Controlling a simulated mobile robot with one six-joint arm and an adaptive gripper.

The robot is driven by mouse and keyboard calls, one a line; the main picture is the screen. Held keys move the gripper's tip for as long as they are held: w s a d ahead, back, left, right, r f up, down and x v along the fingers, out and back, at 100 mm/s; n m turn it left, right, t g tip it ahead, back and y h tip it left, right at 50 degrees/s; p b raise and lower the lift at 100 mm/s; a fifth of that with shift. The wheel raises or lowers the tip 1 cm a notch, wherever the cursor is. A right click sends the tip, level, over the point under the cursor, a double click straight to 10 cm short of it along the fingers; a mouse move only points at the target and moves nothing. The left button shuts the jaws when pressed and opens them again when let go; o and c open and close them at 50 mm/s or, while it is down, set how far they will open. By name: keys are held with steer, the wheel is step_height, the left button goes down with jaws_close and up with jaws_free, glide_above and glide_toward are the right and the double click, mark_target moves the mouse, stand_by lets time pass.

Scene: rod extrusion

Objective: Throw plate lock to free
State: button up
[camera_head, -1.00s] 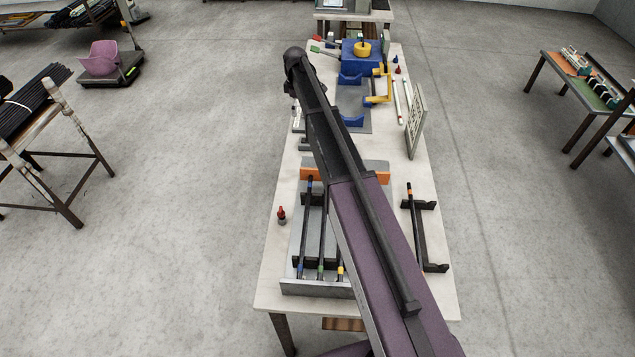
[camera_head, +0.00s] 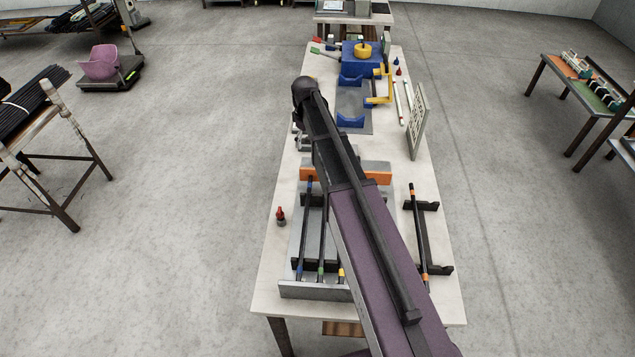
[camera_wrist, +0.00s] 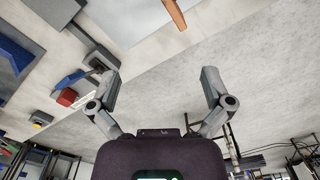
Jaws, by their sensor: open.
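In the head view, a blue machine block (camera_head: 352,58) with a round yellow top (camera_head: 363,49) stands at the far end of the table, with a yellow bracket (camera_head: 385,88) at its right. I cannot pick out the plate lock for certain. The wrist view shows a red block (camera_wrist: 67,97) beside a blue part (camera_wrist: 70,80) and a dark fitting, left of my gripper (camera_wrist: 161,80). My gripper's fingers are spread wide with nothing between them. In the head view my arm hides most of the gripper.
The white table (camera_head: 270,270) carries a rack of dark rods (camera_head: 321,235) at the near end. A black rod stand (camera_head: 421,235) is to the right and a red-topped bottle (camera_head: 281,216) to the left. An upright pale panel (camera_head: 417,122) stands at the right edge.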

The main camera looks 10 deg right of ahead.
steer(key=s+f+m+b, duration=0.3)
steer(key=s+f+m, duration=0.1)
steer(key=s, duration=1)
steer(key=shift+s+m+b, duration=0.35)
steer(key=shift+m+b, duration=0.05)
steer(key=s+m, duration=0.3)
steer(key=s, duration=0.8)
